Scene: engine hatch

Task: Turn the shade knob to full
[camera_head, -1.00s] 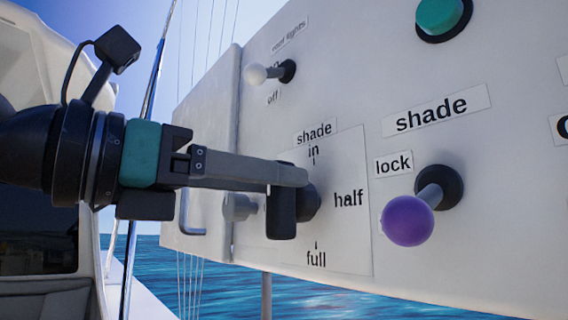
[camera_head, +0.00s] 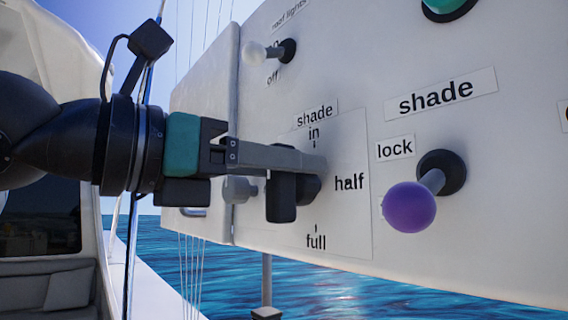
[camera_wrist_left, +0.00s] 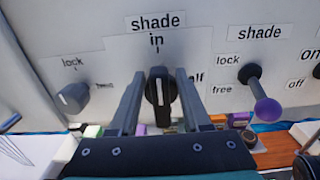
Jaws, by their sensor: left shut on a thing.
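The black shade knob (camera_head: 281,203) sits on a panel plate marked "in" at top, "half" at right and "full" at bottom. In the left wrist view the knob (camera_wrist_left: 160,88) has an upright bar grip, and its white line is vertical, towards "in". My left gripper (camera_head: 318,164) reaches in from the left, with a finger crossing the knob in the head view. In the left wrist view its fingers (camera_wrist_left: 160,78) are on either side of the bar, shut on it. The far finger is hidden in the head view. My right gripper is not in view.
A purple-ended shade lock lever (camera_head: 409,207) is right of the knob. A white roof lights toggle (camera_head: 255,52) is above. A grey lock knob (camera_wrist_left: 72,98) is to the left in the wrist view. A green button (camera_head: 447,7) is at the top.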

